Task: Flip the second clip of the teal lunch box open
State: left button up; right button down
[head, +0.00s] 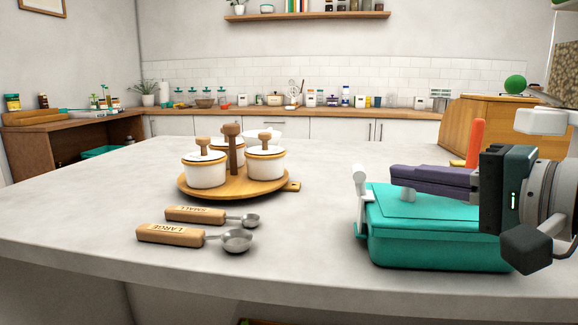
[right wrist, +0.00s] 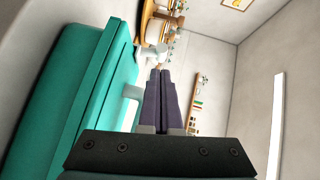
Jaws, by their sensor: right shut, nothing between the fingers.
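The teal lunch box (head: 430,240) sits closed near the table's front right; its lid and side (right wrist: 75,85) fill the left of the right wrist view. One pale clip (head: 360,190) stands upright at the box's left end. My left gripper is out of view.
A wooden turntable (head: 230,187) with lidded white pots stands left of the box. Two measuring scoops (head: 172,235) lie in front of it. An orange upright object (head: 476,140) and a wooden cabinet (head: 500,125) are behind my right gripper. The table between turntable and box is clear.

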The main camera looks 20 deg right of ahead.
aim_at(361, 200)
jog(key=shift+x, duration=1.6)
